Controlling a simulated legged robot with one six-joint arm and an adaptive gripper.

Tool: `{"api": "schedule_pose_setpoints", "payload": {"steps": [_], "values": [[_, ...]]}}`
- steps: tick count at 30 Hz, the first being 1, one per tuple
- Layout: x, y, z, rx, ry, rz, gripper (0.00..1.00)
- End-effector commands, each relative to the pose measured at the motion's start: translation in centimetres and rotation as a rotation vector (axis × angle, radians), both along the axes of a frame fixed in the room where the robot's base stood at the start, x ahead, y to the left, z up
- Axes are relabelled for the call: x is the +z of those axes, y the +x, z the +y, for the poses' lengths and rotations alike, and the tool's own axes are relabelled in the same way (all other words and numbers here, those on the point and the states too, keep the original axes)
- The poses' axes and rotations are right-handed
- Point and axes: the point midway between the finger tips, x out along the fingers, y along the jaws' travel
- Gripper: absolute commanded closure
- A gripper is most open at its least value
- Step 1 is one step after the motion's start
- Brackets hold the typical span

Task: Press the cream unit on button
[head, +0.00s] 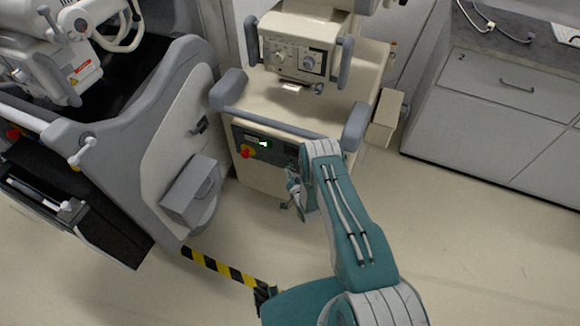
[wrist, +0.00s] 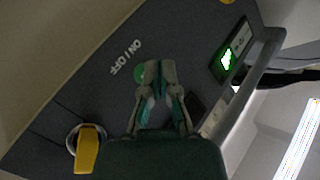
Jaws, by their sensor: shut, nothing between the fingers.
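The cream unit (head: 265,176) stands at the centre of the head view, with a dark control panel (head: 262,135) on its front. In the wrist view the panel (wrist: 95,85) carries a white ON/OFF label (wrist: 125,57). A green round button (wrist: 139,74) lies beside the label, partly covered by my left fingertip. My gripper (wrist: 160,66) is shut and empty, with its tips over or very near the button. I cannot tell whether they touch it. In the head view my gripper (head: 293,190) is in front of the unit, partly hidden by my arm.
A green lit display (wrist: 228,58) and a yellow-handled knob (wrist: 87,150) flank the gripper. A grey bumper bar (head: 275,123) runs above the panel. Another grey-white machine (head: 150,150) stands left. Floor at right is clear.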

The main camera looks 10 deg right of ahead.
Motion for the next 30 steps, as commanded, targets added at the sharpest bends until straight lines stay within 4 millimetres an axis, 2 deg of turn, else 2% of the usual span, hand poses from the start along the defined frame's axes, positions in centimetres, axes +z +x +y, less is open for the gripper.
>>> {"api": "schedule_pose_setpoints", "payload": {"steps": [30], "values": [[0.16,0.90,-0.69,0.000,0.000,0.000,1.00]]}}
